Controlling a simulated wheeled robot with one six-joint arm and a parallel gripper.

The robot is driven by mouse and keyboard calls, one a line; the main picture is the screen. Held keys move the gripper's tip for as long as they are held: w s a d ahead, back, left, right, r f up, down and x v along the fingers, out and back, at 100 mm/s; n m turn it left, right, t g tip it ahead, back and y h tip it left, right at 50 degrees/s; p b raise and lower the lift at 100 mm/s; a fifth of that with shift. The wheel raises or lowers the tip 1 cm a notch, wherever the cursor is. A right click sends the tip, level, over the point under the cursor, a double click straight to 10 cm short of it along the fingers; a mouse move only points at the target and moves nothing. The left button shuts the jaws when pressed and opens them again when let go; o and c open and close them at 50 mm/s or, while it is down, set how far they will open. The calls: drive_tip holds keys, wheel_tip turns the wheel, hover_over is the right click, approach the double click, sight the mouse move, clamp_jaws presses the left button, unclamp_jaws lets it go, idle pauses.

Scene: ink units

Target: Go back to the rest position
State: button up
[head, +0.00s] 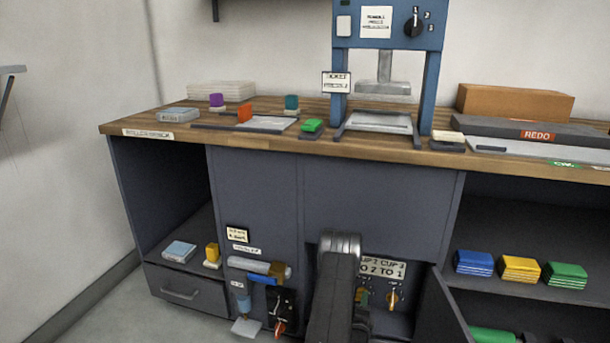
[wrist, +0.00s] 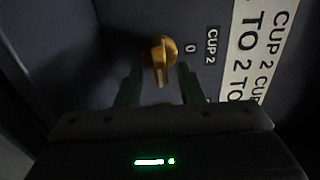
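My gripper (wrist: 159,72) is open in the wrist view, with its two green fingers apart. A yellow knob (wrist: 158,52) on a dark panel shows between and just beyond the fingertips, with visible gaps on both sides. A label beside it reads "CUP 2" (wrist: 212,45). In the head view my arm reaches down into an open compartment under the bench and hides most of the gripper. A second yellow knob (head: 392,299) shows to the right of the arm, below the "CUP 2 CUP 3" sign (head: 382,268).
An open cabinet door (head: 440,310) stands close right of my arm. A hanging roller tool (head: 258,268) and a black holder (head: 281,306) are close left. The wooden bench top (head: 400,155) above carries a blue press (head: 388,30), ink blocks and trays.

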drive_tip(key=shift+w+d, duration=0.1)
drive_tip(key=shift+w, duration=0.25)
drive_tip(key=shift+s, duration=0.1)
